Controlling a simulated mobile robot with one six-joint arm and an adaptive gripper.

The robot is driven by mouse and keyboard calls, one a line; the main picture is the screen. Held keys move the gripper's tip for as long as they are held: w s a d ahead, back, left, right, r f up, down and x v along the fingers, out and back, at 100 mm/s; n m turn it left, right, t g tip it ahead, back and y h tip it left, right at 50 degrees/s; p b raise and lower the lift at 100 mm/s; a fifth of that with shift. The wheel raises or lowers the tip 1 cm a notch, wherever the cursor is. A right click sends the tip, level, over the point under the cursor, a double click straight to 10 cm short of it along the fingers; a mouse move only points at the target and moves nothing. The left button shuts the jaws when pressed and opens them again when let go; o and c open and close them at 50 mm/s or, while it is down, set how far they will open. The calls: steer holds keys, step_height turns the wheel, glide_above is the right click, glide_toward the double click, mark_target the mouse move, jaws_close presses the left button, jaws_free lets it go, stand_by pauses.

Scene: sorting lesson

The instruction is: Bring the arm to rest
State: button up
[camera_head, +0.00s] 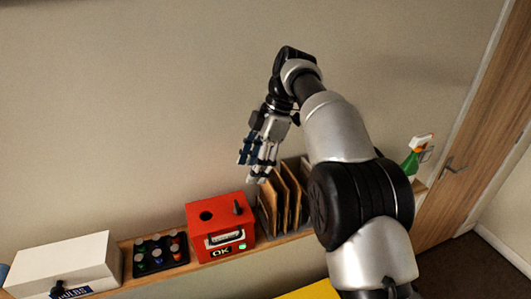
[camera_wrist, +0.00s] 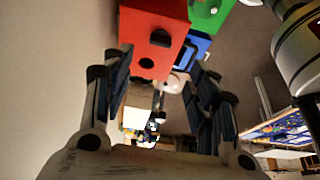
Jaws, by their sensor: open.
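My gripper (camera_head: 252,167) hangs fingers down in the head view, above the shelf and between the red box and the folder rack. Its fingers are apart, with nothing between them. In the wrist view my gripper (camera_wrist: 160,60) also shows two spread fingers. My arm reaches up from the lower right and bends over at the wrist, well above the shelf.
The shelf (camera_head: 292,241) bears a white box (camera_head: 62,262), a black tray (camera_head: 152,268) of coloured round items, a red box (camera_head: 199,231), a rack of brown folders (camera_head: 288,197) and a green spray bottle (camera_head: 412,160). A wooden door (camera_head: 470,150) stands right. The wall above is bare.

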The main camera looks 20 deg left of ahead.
steer(key=s+d+f+m+t+b, duration=0.1)
steer(key=s+d+m+t+b, duration=0.15)
steer(key=d+m+b, duration=0.4)
steer(key=s+d+f+m+t+h+b, duration=0.1)
steer(key=s+d+m, duration=0.25)
steer(key=d, duration=0.55)
steer(key=s+d+f+m+t+b, duration=0.1)
steer(key=s+d+m+b, duration=0.35)
steer(key=d, duration=0.35)
steer(key=s+d+f+m+t+h+b, duration=0.1)
steer(key=s+d+f+m+b, duration=0.3)
steer(key=s+d+f+m, duration=0.2)
steer(key=s+d+f+m+t+h+b, duration=0.1)
steer(key=s+d+f+m+t+b, duration=0.1)
steer(key=s+d+f+m+b, duration=0.2)
steer(key=s+d+f+m, duration=0.1)
steer(key=s+d+f, duration=0.2)
steer(key=s+f, duration=0.3)
step_height(320, 180, down, 2)
steer(key=shift+s+f+m, duration=0.25)
steer(key=shift+s+m, duration=0.1)
steer(key=shift+c, duration=0.3)
